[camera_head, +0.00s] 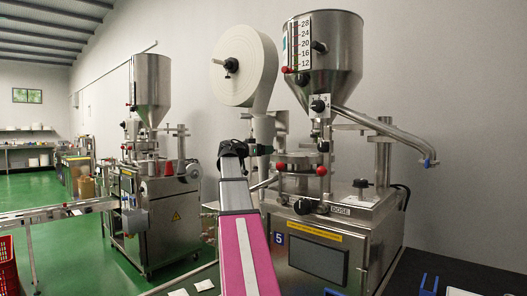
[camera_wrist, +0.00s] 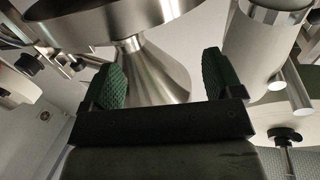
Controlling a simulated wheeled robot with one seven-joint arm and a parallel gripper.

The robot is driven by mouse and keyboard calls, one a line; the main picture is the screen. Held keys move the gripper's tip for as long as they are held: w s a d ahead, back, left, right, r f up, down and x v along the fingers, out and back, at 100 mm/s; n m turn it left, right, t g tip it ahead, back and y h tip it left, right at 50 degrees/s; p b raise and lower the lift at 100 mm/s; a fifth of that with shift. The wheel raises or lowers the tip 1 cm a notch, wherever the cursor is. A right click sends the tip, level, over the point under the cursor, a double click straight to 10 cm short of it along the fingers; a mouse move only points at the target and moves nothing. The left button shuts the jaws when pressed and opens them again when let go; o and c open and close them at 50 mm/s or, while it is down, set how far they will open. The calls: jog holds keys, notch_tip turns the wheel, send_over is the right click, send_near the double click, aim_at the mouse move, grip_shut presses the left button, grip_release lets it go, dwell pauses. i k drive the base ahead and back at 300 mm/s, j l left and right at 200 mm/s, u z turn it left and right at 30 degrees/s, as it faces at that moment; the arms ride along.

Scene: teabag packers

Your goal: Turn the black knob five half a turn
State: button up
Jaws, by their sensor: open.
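A packing machine with a blue "5" label (camera_head: 279,239) stands at the right in the head view. Its front top edge has a black knob (camera_head: 303,206) left of the "DOSE" label (camera_head: 341,211). Another black knob (camera_head: 318,105) is below the steel hopper, and a black knob (camera_head: 361,183) stands on the top plate. I cannot tell which one is knob five. My gripper (camera_head: 234,149) is raised left of the hopper, apart from the front knob. In the wrist view my gripper (camera_wrist: 163,80) has its green fingers wide apart, with nothing held. A black knob (camera_wrist: 286,135) shows at lower right there.
A white paper reel (camera_head: 245,68) is above my gripper. The steel hopper (camera_head: 340,50) and a slanted tube (camera_head: 385,130) are to its right. A red knob (camera_head: 321,171) is close to the front knobs. A second machine (camera_head: 150,190) stands at left on green floor.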

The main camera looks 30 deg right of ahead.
aim_at(303, 206)
jog(key=k, duration=1)
